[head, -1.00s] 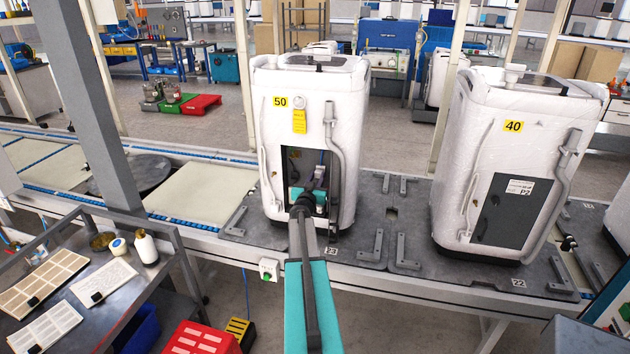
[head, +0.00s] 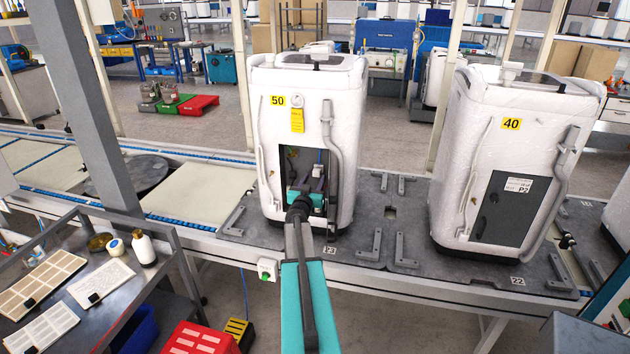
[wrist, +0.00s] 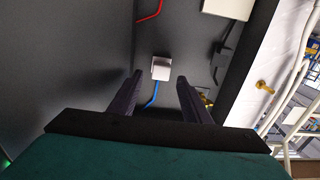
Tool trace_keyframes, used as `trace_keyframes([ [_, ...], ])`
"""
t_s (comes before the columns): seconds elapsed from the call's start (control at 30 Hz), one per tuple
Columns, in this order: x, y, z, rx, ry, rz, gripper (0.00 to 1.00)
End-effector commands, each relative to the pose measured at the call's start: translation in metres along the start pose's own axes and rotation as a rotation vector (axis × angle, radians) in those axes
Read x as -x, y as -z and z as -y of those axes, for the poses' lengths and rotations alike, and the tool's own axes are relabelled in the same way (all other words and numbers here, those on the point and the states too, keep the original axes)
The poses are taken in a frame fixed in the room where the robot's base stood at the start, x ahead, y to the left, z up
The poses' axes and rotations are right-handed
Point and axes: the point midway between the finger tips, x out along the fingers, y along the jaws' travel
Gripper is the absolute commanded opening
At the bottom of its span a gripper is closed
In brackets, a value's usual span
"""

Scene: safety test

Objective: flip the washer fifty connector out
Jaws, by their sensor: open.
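The washer marked 50 (head: 345,110) is a white machine on the line, with a dark rectangular opening in its lower front. My gripper (wrist: 159,80) is at this opening, its two dark fingers apart and pointing into the machine. In the wrist view a small pale grey connector (wrist: 161,68) with a blue wire sits on the dark inner wall. It appears between and beyond the open fingertips, with nothing gripped. Whether the fingers touch it cannot be told. In the head view my gripper (head: 316,184) partly fills the opening and the connector cannot be made out.
A red wire (wrist: 150,13) and a pale box (wrist: 230,8) with a black cable are further up inside. The opening's edge and white shell lie close on the right. The washer marked 40 (head: 470,130) stands to the right, its panel closed. A metal cart (head: 130,290) is at left.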

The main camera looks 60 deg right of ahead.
Motion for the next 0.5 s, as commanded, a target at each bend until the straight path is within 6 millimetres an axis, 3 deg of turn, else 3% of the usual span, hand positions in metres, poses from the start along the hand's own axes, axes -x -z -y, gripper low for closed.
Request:
trace_keyframes([
  [0.5,0.049,-0.001,-0.003,0.0,-0.001,0.0,0.44],
])
